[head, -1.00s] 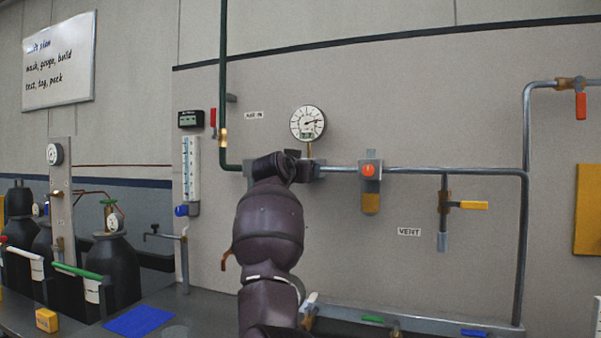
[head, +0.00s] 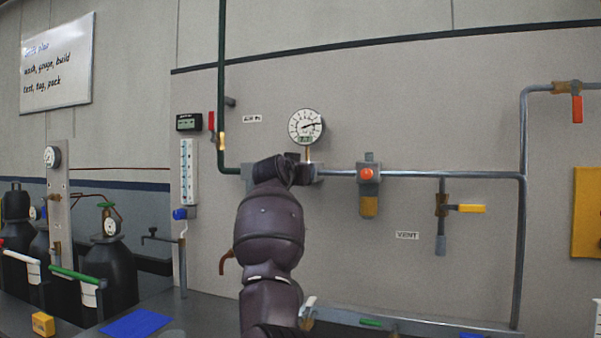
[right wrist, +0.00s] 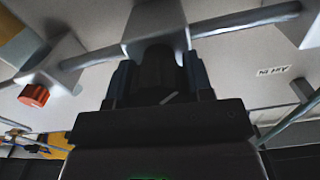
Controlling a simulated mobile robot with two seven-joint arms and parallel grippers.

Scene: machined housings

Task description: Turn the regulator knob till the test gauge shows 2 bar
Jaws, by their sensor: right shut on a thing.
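The round white test gauge (head: 306,127) stands on a short brass stem above the pipe. Its needle points right and slightly up; the scale is too small to read. The regulator body (head: 305,171) sits on the pipe below it, partly hidden behind my right arm. In the right wrist view the dark regulator knob (right wrist: 157,72) lies between the two fingers of my right gripper (right wrist: 160,84), under the grey regulator block (right wrist: 155,25). The gripper is shut on the knob. In the head view my arm hides the knob. My left gripper is in neither view.
A red button on a pipe fitting (head: 367,174) is right of the regulator, then a yellow-handled vent valve (head: 470,208). A green pipe (head: 222,70) with a red lever comes down on the left. Gas cylinders (head: 108,265) stand at far left. A bench rail (head: 420,327) runs below.

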